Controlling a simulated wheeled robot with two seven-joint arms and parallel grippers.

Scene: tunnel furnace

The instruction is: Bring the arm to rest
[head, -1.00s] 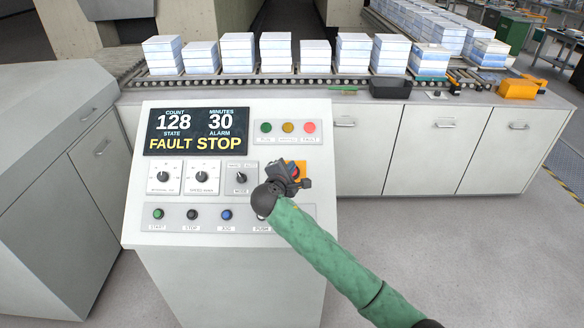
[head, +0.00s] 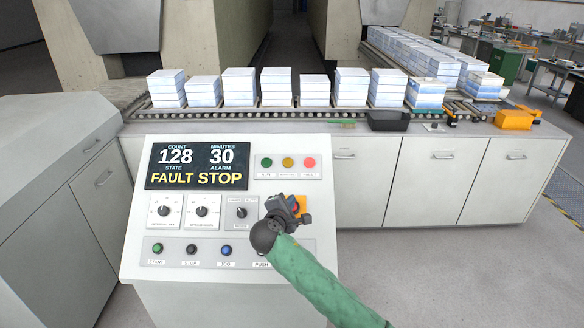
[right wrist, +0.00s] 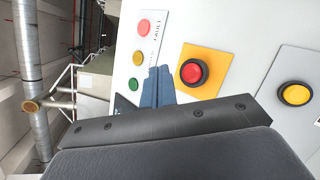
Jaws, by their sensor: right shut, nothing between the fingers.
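My right gripper (head: 290,208) is shut and empty. In the head view it is in front of the right part of the control panel (head: 130,262), covering most of a yellow-orange plate (head: 300,203). In the right wrist view its blue fingers (right wrist: 157,88) are together, and a red button (right wrist: 193,72) on that plate is beside them. I cannot tell whether the fingers touch the panel. The display (head: 198,165) reads FAULT STOP, count 128, minutes 30. My left gripper is not in view.
Green, yellow and red lamps (head: 288,163) sit above the gripper. A yellow button (right wrist: 296,93) shows in the right wrist view. Behind the panel, white stacks (head: 239,87) stand on a roller conveyor, with a black bin (head: 388,121) on the counter. Open floor lies to the right.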

